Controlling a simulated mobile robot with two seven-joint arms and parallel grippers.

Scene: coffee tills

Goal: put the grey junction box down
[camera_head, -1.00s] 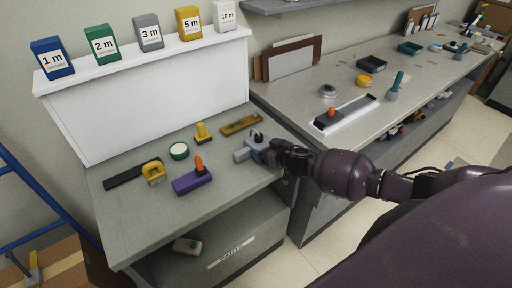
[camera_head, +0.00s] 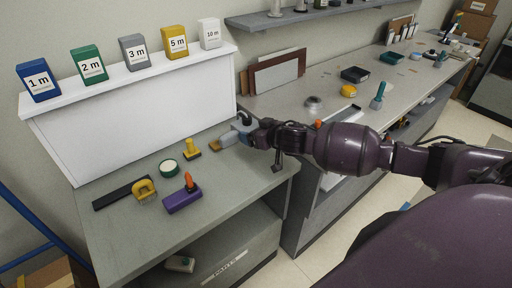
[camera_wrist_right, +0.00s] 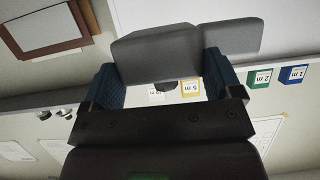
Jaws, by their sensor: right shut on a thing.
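The grey junction box (camera_wrist_right: 158,56) is between the two blue-padded fingers of my right gripper (camera_wrist_right: 165,75), which is shut on it. In the wrist view a second grey block-like part extends to the right behind the finger. In the head view the box (camera_head: 227,138) is partly hidden by my right gripper (camera_head: 246,131), at the right rear of the near grey worktop (camera_head: 130,235). I cannot tell whether the box touches the worktop. My left gripper is not in view.
A white ledge (camera_head: 130,120) rises behind. The worktop's front right is clear.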

